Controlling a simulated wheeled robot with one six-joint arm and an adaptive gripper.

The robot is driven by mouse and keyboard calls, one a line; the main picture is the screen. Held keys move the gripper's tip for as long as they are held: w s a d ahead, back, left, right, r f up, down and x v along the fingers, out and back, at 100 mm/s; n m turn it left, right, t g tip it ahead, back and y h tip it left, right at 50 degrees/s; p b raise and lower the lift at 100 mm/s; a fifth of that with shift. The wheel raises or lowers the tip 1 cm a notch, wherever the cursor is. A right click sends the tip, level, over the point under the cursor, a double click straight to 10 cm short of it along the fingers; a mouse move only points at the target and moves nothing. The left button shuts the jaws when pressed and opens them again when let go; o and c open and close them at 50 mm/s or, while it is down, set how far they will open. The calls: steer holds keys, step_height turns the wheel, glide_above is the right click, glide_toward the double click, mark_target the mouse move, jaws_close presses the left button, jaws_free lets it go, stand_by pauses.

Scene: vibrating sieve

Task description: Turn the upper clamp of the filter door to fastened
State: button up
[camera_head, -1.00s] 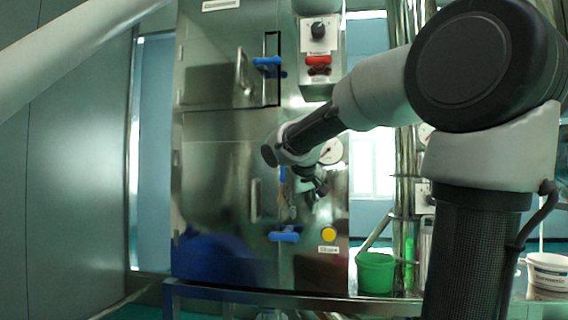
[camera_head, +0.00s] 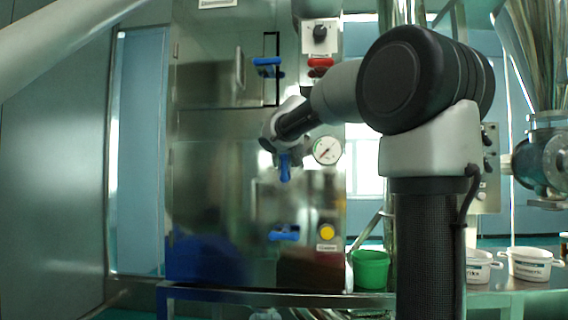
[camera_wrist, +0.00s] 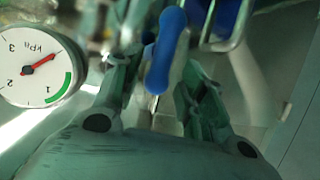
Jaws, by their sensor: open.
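The upper clamp (camera_head: 284,167) of the lower cabinet door has a blue handle that hangs vertically. In the wrist view this blue handle (camera_wrist: 168,45) stands between the fingers of my gripper (camera_wrist: 158,84). The fingers are apart, one on each side of its lower end, and I cannot tell whether either touches it. In the head view my wrist is just above the handle and hides the clamp's pivot and most of the gripper. The lower clamp (camera_head: 284,234) has a blue handle that lies horizontally.
A pressure gauge (camera_head: 327,150) is close right of the upper clamp and also shows in the wrist view (camera_wrist: 38,68). Another blue clamp (camera_head: 267,61) is on the door above, near a red knob (camera_head: 320,64). A yellow button (camera_head: 327,232) and green bucket (camera_head: 370,268) are lower right.

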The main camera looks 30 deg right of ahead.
mark_target(284, 160)
steer(key=shift+x, duration=1.7)
